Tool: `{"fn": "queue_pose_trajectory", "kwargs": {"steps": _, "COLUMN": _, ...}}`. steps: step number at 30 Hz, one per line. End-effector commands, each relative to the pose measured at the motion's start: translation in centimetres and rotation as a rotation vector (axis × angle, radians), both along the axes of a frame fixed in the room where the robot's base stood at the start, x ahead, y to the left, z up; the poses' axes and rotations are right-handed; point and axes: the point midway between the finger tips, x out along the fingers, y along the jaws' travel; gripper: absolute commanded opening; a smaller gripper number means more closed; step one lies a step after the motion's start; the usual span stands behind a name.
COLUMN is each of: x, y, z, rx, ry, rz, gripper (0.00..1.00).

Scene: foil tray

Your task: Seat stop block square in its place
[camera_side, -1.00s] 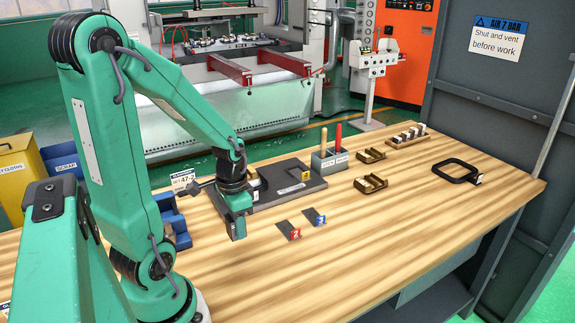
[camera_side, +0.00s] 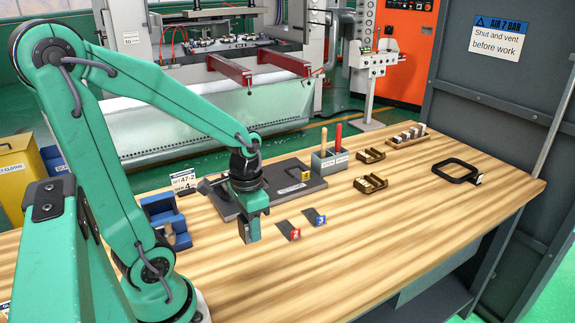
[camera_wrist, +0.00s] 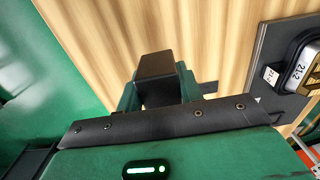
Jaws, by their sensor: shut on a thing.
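My gripper (camera_side: 250,229) is shut on a dark block, which I take to be the stop block. In the wrist view the dark block (camera_wrist: 156,66) sits between the green fingers (camera_wrist: 157,90), its end face showing and its lower part hidden. My gripper is in front of the dark grey fixture plate (camera_side: 290,193), apart from the plate's bare right part. In the wrist view the plate's edge (camera_wrist: 262,62) is to the right of the block. The block's place cannot be made out.
Two dark pieces, tagged red 2 (camera_side: 287,230) and blue 3 (camera_side: 313,217), lie right of my gripper. A tool holder (camera_side: 329,163), brown trays (camera_side: 371,184) and a black frame (camera_side: 455,171) stand farther right. A blue rack (camera_side: 166,220) is left. The front table is clear.

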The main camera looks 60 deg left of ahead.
Motion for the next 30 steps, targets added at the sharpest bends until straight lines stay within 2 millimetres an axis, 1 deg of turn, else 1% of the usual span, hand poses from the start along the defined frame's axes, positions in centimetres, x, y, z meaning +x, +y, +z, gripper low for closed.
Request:
{"fn": "queue_pose_trajectory", "kwargs": {"steps": 16, "x": 0.1, "y": 0.1, "z": 0.2, "rx": 0.001, "ry": -0.004, "rz": 0.000, "gripper": 0.00}}
{"fn": "queue_pose_trajectory", "kwargs": {"steps": 30, "x": 0.1, "y": 0.1, "z": 1.9, "rx": 0.001, "ry": -0.005, "rz": 0.000, "gripper": 0.00}}
